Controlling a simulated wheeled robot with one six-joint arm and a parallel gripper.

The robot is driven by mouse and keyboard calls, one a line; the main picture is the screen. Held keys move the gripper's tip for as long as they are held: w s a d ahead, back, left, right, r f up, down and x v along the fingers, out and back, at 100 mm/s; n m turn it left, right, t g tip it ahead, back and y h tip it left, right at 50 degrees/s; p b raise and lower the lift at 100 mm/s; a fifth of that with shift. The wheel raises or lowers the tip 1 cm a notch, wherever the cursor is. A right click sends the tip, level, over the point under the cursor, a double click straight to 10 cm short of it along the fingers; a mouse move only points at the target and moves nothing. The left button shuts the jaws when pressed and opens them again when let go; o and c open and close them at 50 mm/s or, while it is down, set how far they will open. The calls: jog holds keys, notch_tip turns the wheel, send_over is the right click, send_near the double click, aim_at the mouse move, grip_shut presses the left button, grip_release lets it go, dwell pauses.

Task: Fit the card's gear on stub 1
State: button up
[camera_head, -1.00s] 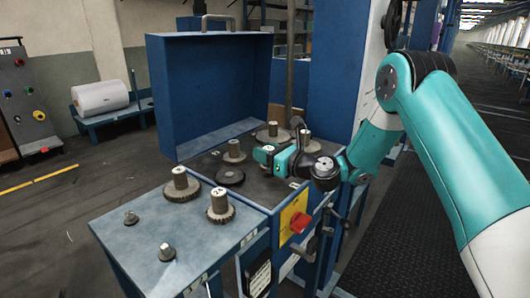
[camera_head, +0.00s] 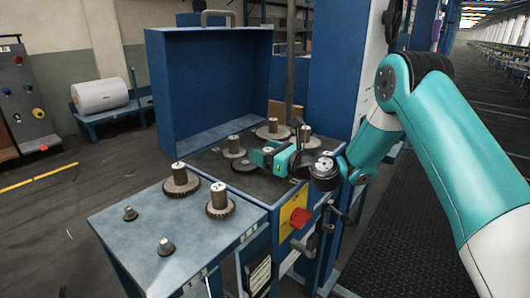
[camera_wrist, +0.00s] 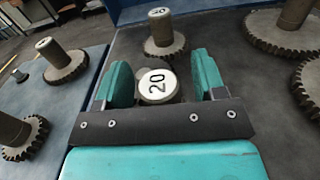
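My gripper (camera_head: 268,154) is over the dark deck in front of the raised blue lid. In the wrist view its two teal fingers (camera_wrist: 162,82) stand on either side of a hub marked 20 (camera_wrist: 157,86), with a gap visible at the right finger. That gear's teeth are hidden below my gripper. Two short bare stubs stand on the blue-grey table, one at the back left (camera_head: 130,213) and one nearer the front (camera_head: 166,247). Numbers are printed at the front edge, but I cannot tell which stub is 1. A pale card (camera_head: 260,276) is on the front panel, unreadable.
Two hubbed gears (camera_head: 181,181) (camera_head: 220,202) stand on the table's far side. More gears (camera_head: 234,147) (camera_head: 272,130) stand on the deck. A red knob (camera_head: 300,218) juts from the yellow plate. The blue lid (camera_head: 210,95) rises behind. The table's middle is clear.

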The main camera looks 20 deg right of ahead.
jog(key=b+v, duration=1.2)
jog(key=v, duration=0.5)
jog(key=shift+s+b, duration=0.15)
jog(key=shift+b, duration=0.25)
jog(key=shift+d, duration=0.1)
jog(key=shift+c, duration=0.3)
dwell(0.8)
